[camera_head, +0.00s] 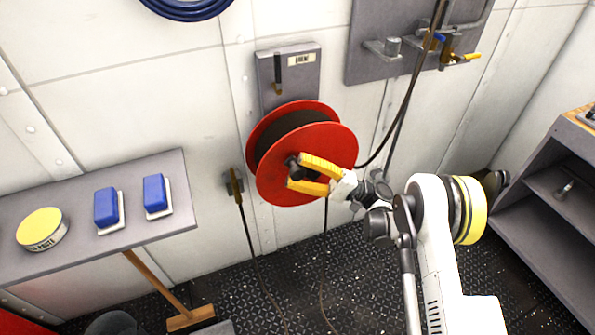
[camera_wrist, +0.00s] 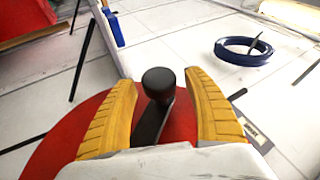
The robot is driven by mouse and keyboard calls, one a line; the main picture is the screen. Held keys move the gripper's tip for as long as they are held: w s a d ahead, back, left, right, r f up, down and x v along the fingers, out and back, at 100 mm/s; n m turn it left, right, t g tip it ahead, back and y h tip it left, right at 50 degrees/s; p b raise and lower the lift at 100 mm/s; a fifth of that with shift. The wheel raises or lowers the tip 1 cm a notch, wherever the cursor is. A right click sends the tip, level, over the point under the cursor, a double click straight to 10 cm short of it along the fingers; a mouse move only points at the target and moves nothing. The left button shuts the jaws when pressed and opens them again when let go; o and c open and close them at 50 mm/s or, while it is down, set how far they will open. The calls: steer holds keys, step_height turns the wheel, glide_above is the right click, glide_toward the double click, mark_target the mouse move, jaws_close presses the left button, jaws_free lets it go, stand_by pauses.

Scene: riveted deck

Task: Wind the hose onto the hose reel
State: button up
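The red hose reel (camera_head: 330,143) hangs on the wall, with dark hose (camera_head: 283,133) on its drum between two flanges. Its face also shows in the wrist view (camera_wrist: 60,145). A black crank knob (camera_wrist: 158,83) on a dark arm stands out from the reel's face. My gripper (camera_head: 297,173) has yellow fingers and is at the reel's front. In the wrist view its fingers (camera_wrist: 160,92) are open on either side of the knob, with gaps visible. A dark hose (camera_head: 324,232) hangs below the reel to the floor; its end is hidden.
A hose runs from the valve panel (camera_head: 365,62) toward the reel. A shelf (camera_head: 80,205) at left holds blue brushes and a yellow tin. A broom (camera_head: 155,280) leans below. A grey shelf unit (camera_head: 530,215) stands at right. A blue coil (camera_head: 187,10) hangs above.

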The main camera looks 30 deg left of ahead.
mark_target(305, 173)
steer(key=v, duration=0.3)
steer(key=shift+w, duration=0.1)
steer(key=w+d, duration=0.5)
steer(key=d, duration=0.5)
steer(key=shift+d, duration=0.3)
steer(key=shift+w, duration=0.1)
